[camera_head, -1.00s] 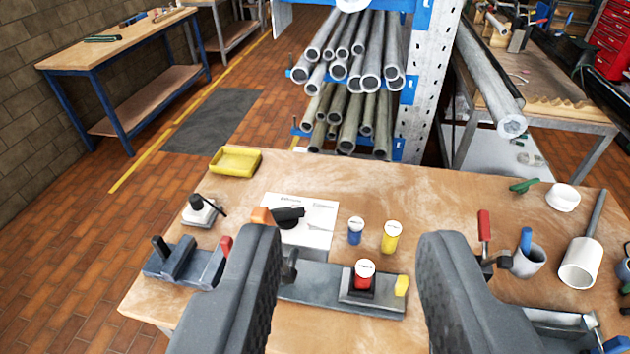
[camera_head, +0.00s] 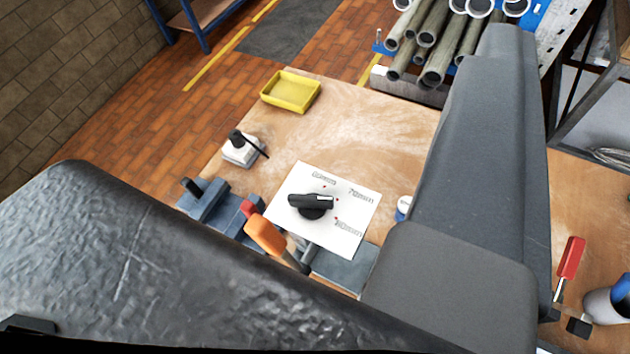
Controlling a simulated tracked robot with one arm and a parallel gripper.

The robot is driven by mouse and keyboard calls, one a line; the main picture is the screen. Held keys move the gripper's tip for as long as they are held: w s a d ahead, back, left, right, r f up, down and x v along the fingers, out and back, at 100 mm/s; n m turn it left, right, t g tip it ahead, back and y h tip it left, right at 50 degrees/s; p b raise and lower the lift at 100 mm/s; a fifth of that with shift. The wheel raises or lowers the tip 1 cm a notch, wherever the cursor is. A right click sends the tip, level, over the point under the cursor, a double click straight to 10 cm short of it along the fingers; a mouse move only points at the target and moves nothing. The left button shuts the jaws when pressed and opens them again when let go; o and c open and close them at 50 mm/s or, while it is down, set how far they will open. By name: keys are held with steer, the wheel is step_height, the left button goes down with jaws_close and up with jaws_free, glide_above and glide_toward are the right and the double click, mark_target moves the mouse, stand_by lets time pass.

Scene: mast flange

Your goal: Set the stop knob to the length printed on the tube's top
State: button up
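The stop knob (camera_head: 312,204) is black with a bar-shaped grip and sits on a white plate (camera_head: 350,237). The plate has red dots and printed lengths that are too blurred to read surely. The knob's bar lies nearly level in the picture, its right end towards the dots. My gripper (camera_head: 290,130) is open and empty, its two large dark fingers spread left and right, with the knob showing between them. A blue tube with a white top (camera_head: 403,206) peeks out beside the right finger; its print is unreadable. The red and yellow tubes are hidden now.
An orange-handled lever (camera_head: 266,237) stands at the plate's lower left, by a blue-grey fixture (camera_head: 207,203). A white block with a black lever (camera_head: 240,150) and a yellow tray (camera_head: 291,92) lie behind. A red-handled tool (camera_head: 569,262) is at right.

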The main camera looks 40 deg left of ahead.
steer(key=o, duration=1.1)
steer(key=w+a+f+g+p, duration=0.1)
steer(key=w, duration=0.1)
steer(key=w+a+f+g+p, duration=0.1)
steer(key=w, duration=0.1)
steer(key=w+a+f+g+p, duration=0.1)
steer(key=w, duration=0.1)
steer(key=shift+f+n, duration=0.3)
steer(key=shift+f, duration=0.1)
steer(key=n+g+p, duration=0.3)
steer(key=g+p, duration=0.6)
steer(key=g, duration=0.3)
glide_above(310, 197)
step_height(310, 197, down, 18)
step_height(310, 197, down, 14)
steer(key=shift+r+p, duration=0.25)
steer(key=shift+p, duration=0.55)
steer(key=shift+n, duration=0.3)
steer(key=c, duration=1)
